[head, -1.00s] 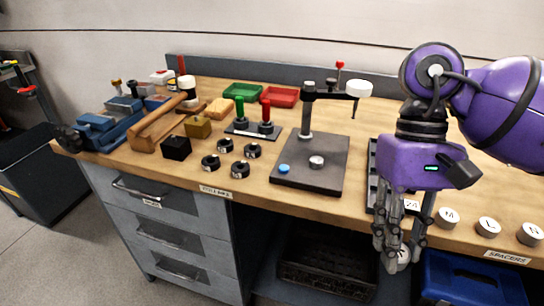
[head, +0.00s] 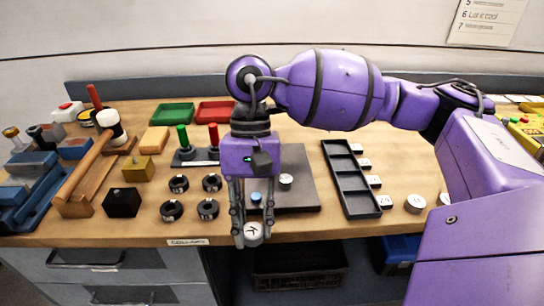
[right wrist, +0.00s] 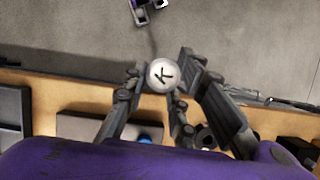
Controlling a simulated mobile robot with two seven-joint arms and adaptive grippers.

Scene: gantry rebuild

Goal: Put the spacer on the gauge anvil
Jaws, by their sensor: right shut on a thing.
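My right gripper (head: 253,232) points down and is shut on a round pale spacer (head: 253,231). The spacer also shows in the right wrist view (right wrist: 162,75), with a "K" on its top face, between the fingertips. It hangs in front of the bench's front edge, left of the gauge anvil in the head view. The gauge anvil (head: 285,181) is a small round silver post on the dark gauge base (head: 300,196). Its top looks bare. A blue button (head: 256,197) shows between my fingers. My arm hides the gauge's upright. My left gripper is not in the head view.
A black compartment tray (head: 350,182) stands right of the gauge, with several pale spacers (head: 415,204) beside it. Black collars (head: 172,210) lie to the left, near a stand with green and red handles (head: 183,137). Red and green trays (head: 174,114) stand behind.

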